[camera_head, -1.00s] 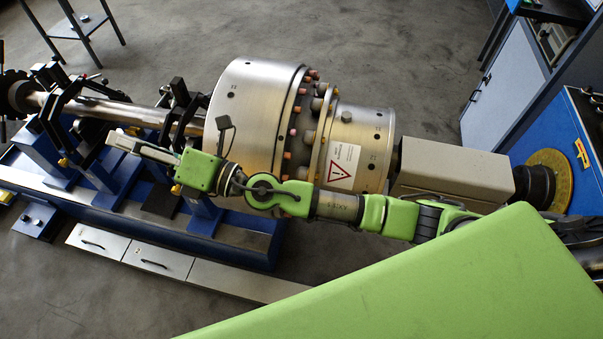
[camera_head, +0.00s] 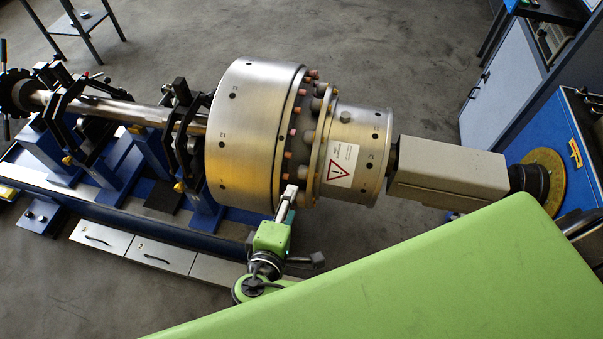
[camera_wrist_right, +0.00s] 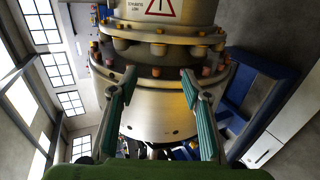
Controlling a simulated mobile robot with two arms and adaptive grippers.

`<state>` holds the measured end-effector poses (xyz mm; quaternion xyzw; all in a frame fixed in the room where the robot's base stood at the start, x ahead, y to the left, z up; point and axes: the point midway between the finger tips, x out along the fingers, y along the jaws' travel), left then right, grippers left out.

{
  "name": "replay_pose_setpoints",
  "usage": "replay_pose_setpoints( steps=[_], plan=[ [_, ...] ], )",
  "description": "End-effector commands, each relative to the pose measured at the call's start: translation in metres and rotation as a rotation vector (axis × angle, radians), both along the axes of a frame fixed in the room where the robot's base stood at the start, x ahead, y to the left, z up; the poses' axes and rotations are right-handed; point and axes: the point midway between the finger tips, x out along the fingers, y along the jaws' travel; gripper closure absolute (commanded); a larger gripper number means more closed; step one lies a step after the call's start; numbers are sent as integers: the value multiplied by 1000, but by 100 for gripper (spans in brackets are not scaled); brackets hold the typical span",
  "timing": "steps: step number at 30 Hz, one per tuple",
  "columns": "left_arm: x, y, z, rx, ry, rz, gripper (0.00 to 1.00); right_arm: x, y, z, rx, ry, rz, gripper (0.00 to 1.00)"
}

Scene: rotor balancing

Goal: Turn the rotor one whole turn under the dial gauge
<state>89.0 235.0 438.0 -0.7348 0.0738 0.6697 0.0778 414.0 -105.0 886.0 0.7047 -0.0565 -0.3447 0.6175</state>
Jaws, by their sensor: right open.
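The rotor (camera_head: 245,130) is a large silver drum with a ring of reddish and steel bolts (camera_head: 292,132), lying on its side. A narrower silver section (camera_head: 358,140) with a warning label adjoins it on the right, and a shaft (camera_head: 100,108) runs left. My right gripper (camera_head: 287,193) is at the rotor's near side, by the bolt ring. In the right wrist view its two teal-padded fingers (camera_wrist_right: 158,78) are apart, reaching to the bolt ring of the rotor (camera_wrist_right: 155,108). Whether they touch it I cannot tell. I cannot make out a dial gauge. My left gripper is not in view.
Black clamp-like supports (camera_head: 185,140) stand on the blue machine bed (camera_head: 110,210) around the shaft. A grey box-shaped coupling (camera_head: 447,170) links to a blue cabinet (camera_head: 545,125) at right. Grey drawers (camera_head: 160,250) run along the front.

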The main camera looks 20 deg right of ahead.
Motion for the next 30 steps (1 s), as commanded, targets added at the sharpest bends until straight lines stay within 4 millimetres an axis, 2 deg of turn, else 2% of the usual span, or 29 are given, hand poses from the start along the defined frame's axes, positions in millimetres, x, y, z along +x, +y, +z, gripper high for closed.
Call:
replay_pose_setpoints(
  steps=[5,18,24,30],
  plan=[
    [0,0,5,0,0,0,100,19,-14,-7,-7,-4,-3,56],
    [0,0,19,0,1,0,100,86,-58,-43,-5,-4,-1,56],
    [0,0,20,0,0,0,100,100,-68,-53,-3,-3,0,56],
    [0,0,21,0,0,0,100,103,-69,-55,-2,-2,0,56]
  ],
)
